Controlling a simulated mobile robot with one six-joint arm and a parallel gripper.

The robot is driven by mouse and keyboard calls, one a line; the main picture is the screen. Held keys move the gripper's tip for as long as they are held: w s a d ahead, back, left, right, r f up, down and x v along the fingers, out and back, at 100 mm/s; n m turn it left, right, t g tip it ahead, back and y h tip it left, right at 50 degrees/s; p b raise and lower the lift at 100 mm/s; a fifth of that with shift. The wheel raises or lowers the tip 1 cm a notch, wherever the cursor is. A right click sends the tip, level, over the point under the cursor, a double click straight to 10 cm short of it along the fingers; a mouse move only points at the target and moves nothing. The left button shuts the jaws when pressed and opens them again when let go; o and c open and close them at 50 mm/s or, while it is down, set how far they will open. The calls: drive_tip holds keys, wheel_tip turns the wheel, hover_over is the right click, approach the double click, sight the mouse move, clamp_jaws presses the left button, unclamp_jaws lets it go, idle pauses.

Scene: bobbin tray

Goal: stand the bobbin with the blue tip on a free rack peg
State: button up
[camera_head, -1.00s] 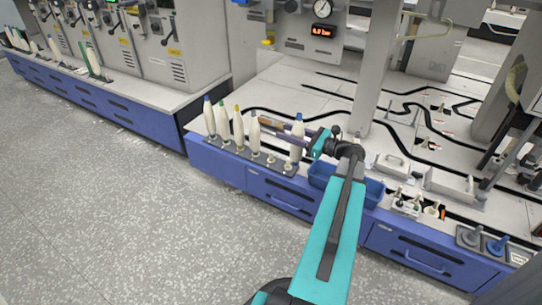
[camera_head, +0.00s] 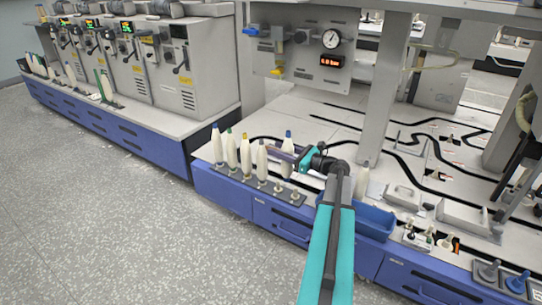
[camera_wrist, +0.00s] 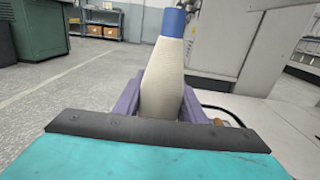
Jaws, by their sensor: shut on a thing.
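The cream bobbin with a blue tip (camera_head: 288,146) is held upright near the right end of the rack in the head view. In the wrist view the same bobbin (camera_wrist: 163,82) stands between my purple fingers. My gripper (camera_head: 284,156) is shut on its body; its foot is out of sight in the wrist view. The dark rack (camera_head: 228,171) runs along the front edge of the bench. Several bobbins stand on it at the left, including another with a blue tip (camera_head: 216,146). Short bare pegs (camera_head: 278,188) show along its front. I cannot tell whether the held bobbin touches a peg.
A green-tipped bobbin (camera_head: 231,149), a yellow-tipped bobbin (camera_head: 246,154) and a plain-looking bobbin (camera_head: 261,159) stand close to the left. A grey post (camera_head: 388,90) rises behind.

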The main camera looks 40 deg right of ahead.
drive_tip(key=shift+w+d+f+b, duration=0.1)
drive_tip(key=shift+w+d+b, duration=0.1)
drive_tip(key=shift+w, duration=0.85)
drive_tip(key=shift+w+d+f+b, duration=0.1)
drive_tip(key=shift+w+d+b, duration=0.1)
drive_tip(key=shift+w, duration=0.85)
